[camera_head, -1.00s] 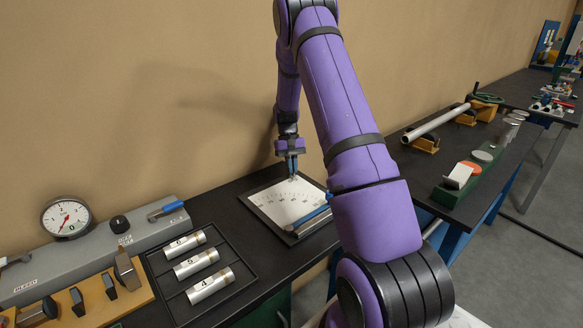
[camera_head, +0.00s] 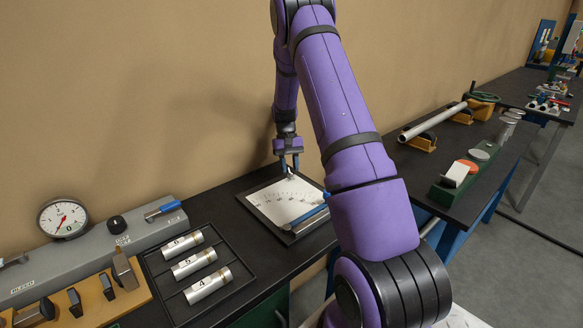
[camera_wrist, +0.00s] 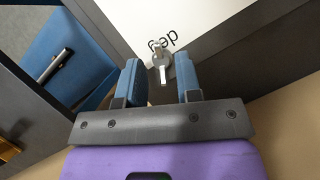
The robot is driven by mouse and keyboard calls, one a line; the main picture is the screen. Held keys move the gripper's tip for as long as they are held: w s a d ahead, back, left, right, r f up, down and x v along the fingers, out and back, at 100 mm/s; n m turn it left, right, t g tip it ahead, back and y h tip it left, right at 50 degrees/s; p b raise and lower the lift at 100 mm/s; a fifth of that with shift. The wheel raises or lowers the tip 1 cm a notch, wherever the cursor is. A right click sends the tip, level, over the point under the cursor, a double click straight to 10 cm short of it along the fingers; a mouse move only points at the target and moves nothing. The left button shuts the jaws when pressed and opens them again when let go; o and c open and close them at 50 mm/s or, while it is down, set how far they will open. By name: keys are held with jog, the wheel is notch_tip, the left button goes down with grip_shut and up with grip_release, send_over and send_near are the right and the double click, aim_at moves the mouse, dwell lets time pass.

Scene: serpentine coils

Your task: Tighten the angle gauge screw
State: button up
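The angle gauge (camera_head: 270,212) is a white plate with a printed scale in a dark frame, lying on the black bench. A blue arm (camera_head: 312,215) lies across its right side. The gauge screw (camera_wrist: 161,68) is a small grey metal piece with a flat upright head, beside the upside-down "deg" lettering in the wrist view. My gripper (camera_head: 289,165) is above the far edge of the gauge, pointing down. In the wrist view its two blue fingers are apart, with the screw showing in the gap near their tips. I cannot tell whether either finger touches it.
A black tray (camera_head: 241,290) with numbered metal cylinders lies left of the gauge. The wall is close behind my gripper. Another bench holds a pipe (camera_head: 434,121) at right.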

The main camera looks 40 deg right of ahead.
aim_at(291, 172)
notch_tip(291, 172, up, 4)
jog(key=shift+f, duration=0.1)
jog(key=s+a, duration=0.2)
jog(key=s, duration=0.2)
jog(key=s+a, duration=0.2)
jog(key=s, duration=0.3)
jog(key=s+a+r, duration=0.1)
jog(key=s+a, duration=0.2)
jog(key=s, duration=0.2)
jog(key=shift+s+r, duration=0.1)
jog(key=shift+s, duration=0.1)
jog(key=s+a+r+n+t+h, duration=0.1)
jog(key=a+r+t, duration=0.1)
jog(key=a+r, duration=0.45)
jog(key=s+a+r+n+t+h, duration=0.15)
jog(key=a+r, duration=0.25)
jog(key=r, duration=0.6)
jog(key=s+a+r+n+t, duration=0.3)
jog(key=s+a+r+t, duration=0.2)
jog(key=s+a+r, duration=0.4)
jog(key=s+a, duration=0.1)
jog(key=s, duration=0.2)
jog(key=shift+s+a+r+t, duration=0.3)
jog(key=shift+s+t, duration=0.05)
jog(key=shift+s, duration=0.05)
